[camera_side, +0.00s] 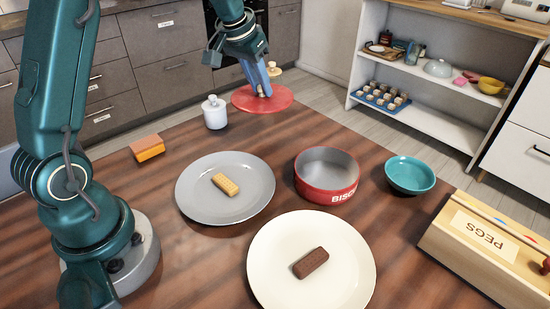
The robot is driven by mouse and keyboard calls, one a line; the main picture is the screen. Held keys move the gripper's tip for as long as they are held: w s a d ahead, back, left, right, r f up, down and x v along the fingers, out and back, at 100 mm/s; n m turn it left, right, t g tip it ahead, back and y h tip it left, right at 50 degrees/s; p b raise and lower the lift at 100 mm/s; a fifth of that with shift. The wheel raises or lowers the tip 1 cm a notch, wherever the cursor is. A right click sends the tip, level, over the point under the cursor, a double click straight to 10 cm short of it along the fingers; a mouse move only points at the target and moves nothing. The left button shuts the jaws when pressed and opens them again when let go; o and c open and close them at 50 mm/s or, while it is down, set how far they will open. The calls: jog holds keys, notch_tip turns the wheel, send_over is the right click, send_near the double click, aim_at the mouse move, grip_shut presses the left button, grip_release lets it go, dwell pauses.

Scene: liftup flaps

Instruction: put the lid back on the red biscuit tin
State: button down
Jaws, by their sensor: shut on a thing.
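The red biscuit tin (326,187) stands open on the table, right of centre, with white lettering on its side. Its inside looks empty. The red lid (243,98) is a flat disc at the far end of the table, behind and left of the tin. My gripper (262,92) points down at the middle of the lid and is shut on it. The fingers hide the grasped part. I cannot tell whether the lid touches the table or hangs just above it.
A grey plate (203,208) with a pale biscuit and a white plate (275,245) with a brown biscuit lie in front. A white jar (215,114), an orange sponge (148,148), a teal bowl (410,175) and a pegs box (470,262) stand around. Bare table lies between lid and tin.

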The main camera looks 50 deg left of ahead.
jog(key=d+m+h, duration=0.2)
jog(key=d+m, duration=0.3)
jog(key=d, duration=1.4)
jog(key=shift+w+a+f, duration=0.1)
jog(key=shift+w+f, duration=0.1)
jog(key=shift+f, duration=1.45)
jog(key=shift+w+f, duration=0.2)
jog(key=shift+f, duration=1.45)
jog(key=shift+f, duration=0.15)
jog(key=shift+c, duration=0.8)
grip_release()
notch_tip(320, 180, up, 7)
